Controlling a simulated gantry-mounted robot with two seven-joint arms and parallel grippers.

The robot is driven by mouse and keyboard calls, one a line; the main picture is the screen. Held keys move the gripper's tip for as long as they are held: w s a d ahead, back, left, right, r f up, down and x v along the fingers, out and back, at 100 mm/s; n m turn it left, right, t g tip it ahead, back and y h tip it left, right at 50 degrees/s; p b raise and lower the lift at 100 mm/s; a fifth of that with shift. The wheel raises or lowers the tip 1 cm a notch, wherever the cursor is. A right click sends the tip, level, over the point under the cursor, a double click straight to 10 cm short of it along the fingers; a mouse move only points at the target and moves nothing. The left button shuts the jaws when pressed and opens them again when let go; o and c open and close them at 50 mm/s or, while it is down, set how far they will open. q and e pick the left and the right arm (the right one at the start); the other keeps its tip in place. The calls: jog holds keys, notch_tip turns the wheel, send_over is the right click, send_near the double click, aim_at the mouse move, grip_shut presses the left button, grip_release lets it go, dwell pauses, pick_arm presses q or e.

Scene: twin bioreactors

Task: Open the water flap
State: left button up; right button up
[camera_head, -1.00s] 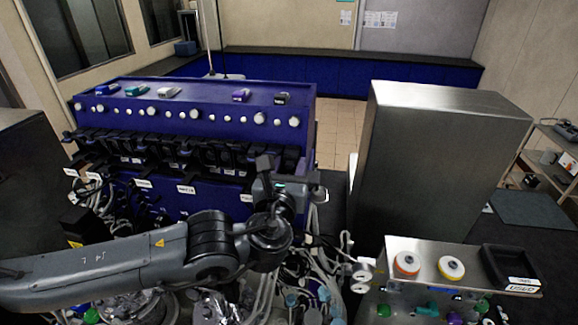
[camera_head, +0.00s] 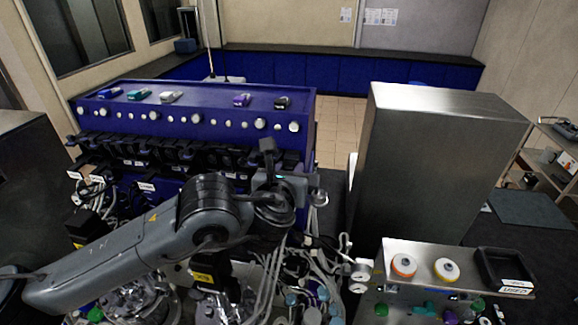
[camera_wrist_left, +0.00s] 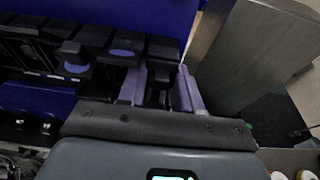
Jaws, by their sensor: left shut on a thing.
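The blue bioreactor cabinet (camera_head: 190,100) has a row of black flaps (camera_head: 150,148) along its front; they also show at the upper left of the left wrist view (camera_wrist_left: 95,38). My left gripper (camera_head: 270,155) is at the right end of this row, and its own hand and wrist hide most of the contact. In the left wrist view its two purple-grey fingers (camera_wrist_left: 160,88) stand on either side of a black flap (camera_wrist_left: 162,50) at the row's right end, shut on it. Which flap carries the water label cannot be read. My right gripper is not in view.
A tall steel cabinet (camera_head: 435,160) stands right of the bioreactor. Cables and tubes (camera_head: 285,265) crowd the space below the flaps.

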pick_arm(q)
jog(key=g, duration=0.2)
jog(key=r+g, duration=0.1)
jog(key=g, duration=0.1)
jog(key=g+y, duration=0.1)
jog(key=shift+s+a+r+g+p, duration=0.1)
jog(key=shift+s+r+g+p, duration=0.05)
jog(key=shift+r+g+p, duration=0.2)
jog(key=g, duration=0.3)
jog(key=shift+r+y, duration=0.15)
jog(key=shift+y, duration=0.25)
jog(key=shift+g, duration=1.05)
jog(key=o, duration=0.7)
jog(key=v, duration=1)
jog(key=shift+s+r, duration=0.15)
jog(key=shift+r, duration=0.2)
